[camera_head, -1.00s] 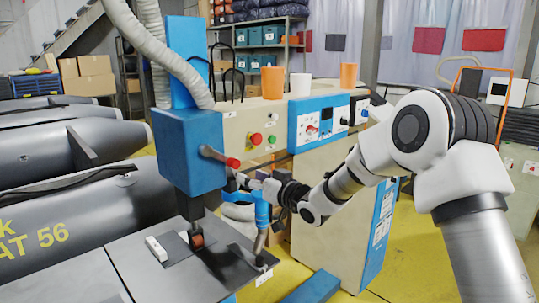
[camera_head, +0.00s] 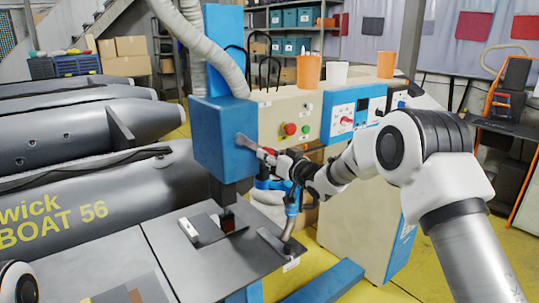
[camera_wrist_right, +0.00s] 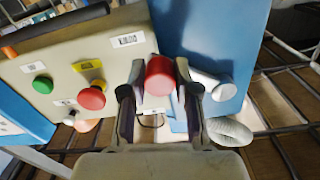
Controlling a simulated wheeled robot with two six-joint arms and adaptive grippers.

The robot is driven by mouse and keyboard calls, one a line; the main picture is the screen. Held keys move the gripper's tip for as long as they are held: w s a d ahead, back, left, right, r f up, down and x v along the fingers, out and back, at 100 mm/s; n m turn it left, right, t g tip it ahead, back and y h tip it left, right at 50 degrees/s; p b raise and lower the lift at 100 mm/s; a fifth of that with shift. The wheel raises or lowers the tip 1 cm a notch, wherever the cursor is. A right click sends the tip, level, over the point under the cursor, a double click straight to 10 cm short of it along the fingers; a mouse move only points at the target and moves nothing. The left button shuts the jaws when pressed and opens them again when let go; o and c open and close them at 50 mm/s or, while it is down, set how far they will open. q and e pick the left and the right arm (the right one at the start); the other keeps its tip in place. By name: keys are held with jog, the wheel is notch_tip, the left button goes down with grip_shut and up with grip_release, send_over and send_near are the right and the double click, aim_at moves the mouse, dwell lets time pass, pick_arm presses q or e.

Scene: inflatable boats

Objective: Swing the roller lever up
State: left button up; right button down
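The roller lever (camera_head: 248,145) is a short grey metal arm with a red knob (camera_wrist_right: 160,76), mounted on the blue machine head (camera_head: 222,143). In the head view it slants down to the right, toward my right gripper (camera_head: 272,156). In the right wrist view, my right gripper (camera_wrist_right: 160,80) has its two fingers close against both sides of the red knob, with little or no gap. The grey hub (camera_wrist_right: 222,91) of the lever shows to the right of the fingers. My left gripper is not in view; only a bit of my left arm shows at the lower left.
The beige control panel has a red button (camera_head: 289,128) and a green button (camera_head: 306,128) close beside the right gripper. Cups, including an orange one (camera_head: 308,71), stand on top. A grey worktable (camera_head: 150,255) lies below, with grey boats (camera_head: 90,190) at left.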

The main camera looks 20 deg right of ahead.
jog(key=shift+d+r, duration=0.1)
jog(key=shift+r, duration=0.05)
jog(key=shift+w+d+r+n+b, duration=0.1)
jog(key=shift+d+r+n+b, duration=0.2)
jog(key=shift+n, duration=0.35)
jog(key=shift+w+d+r+n+b, duration=0.1)
jog(key=shift+r+n+b, duration=0.2)
jog(key=shift+r+n, duration=0.3)
notch_tip(320, 180, up, 5)
jog(key=n+b, duration=0.2)
jog(key=n, duration=0.5)
jog(key=shift+d+r, duration=0.1)
jog(key=shift+d, duration=0.05)
jog(key=shift+s+a+r+n+b, duration=0.1)
jog(key=shift+a+r+n+b, duration=0.1)
jog(key=shift+r+n+b, duration=0.4)
jog(key=shift+s+a+r+n+b, duration=0.1)
jog(key=shift+a+r+n, duration=0.25)
jog(key=shift+n, duration=0.55)
jog(key=shift+a+r+n+b, duration=0.1)
jog(key=shift+r+n+b, duration=0.2)
jog(key=shift+r+n, duration=0.4)
jog(key=shift+f, duration=0.1)
jog(key=c, duration=0.9)
grip_release()
jog(key=shift+o, duration=0.2)
